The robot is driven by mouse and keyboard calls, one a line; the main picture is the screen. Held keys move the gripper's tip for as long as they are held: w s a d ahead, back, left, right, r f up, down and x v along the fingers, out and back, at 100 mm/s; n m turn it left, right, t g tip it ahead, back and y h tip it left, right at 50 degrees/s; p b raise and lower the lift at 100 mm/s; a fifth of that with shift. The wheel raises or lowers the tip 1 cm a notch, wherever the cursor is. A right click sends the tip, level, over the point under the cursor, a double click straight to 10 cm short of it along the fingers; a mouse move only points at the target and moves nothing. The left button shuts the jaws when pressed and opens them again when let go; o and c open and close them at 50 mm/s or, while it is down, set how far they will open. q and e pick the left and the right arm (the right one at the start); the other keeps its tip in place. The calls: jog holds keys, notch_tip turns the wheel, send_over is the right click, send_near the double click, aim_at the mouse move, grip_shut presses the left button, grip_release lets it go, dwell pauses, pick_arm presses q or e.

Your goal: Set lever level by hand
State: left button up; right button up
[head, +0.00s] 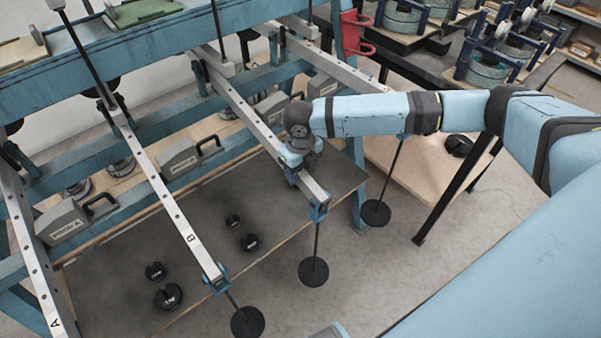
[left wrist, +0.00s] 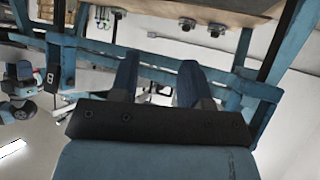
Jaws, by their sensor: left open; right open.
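Several long grey levers slope forward from a blue frame in the head view. One is marked A (head: 42,272) at far left and one B (head: 165,195). The lever to the right of B (head: 240,104) runs under my right gripper (head: 294,168), which is open at its front part, close to its end; contact cannot be told. A black disc hanger (head: 313,272) hangs from that lever's end, and another hanger (head: 248,321) from B's. My left gripper (left wrist: 157,80) shows in the left wrist view, open, with nothing between its fingers.
Loose black slotted weights (head: 168,296) lie on the dark board (head: 300,222) below. Grey boxes with black handles (head: 187,156) stand behind. A blue frame post (head: 357,180) and a bench (head: 420,165) are to the right. Hanger rods hang into the space in front.

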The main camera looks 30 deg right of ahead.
jog(key=shift+f, duration=0.7)
grip_shut()
jog(key=r+p, duration=0.3)
jog(key=r+g+p, duration=0.1)
jog(key=r+p, duration=0.2)
jog(key=r+g+p, duration=0.1)
jog(key=r+p, duration=0.2)
jog(key=shift+s+r+p, duration=0.2)
jog(key=shift+s+p, duration=0.05)
jog(key=shift+p, duration=0.05)
jog(key=shift+r+p, duration=0.5)
jog(key=shift+r, duration=0.1)
pick_arm(q)
notch_tip(320, 180, up, 9)
jog(key=shift+s+a+m, duration=0.25)
jog(key=shift+m, duration=0.05)
pick_arm(e)
grip_release()
jog(key=shift+f, duration=0.1)
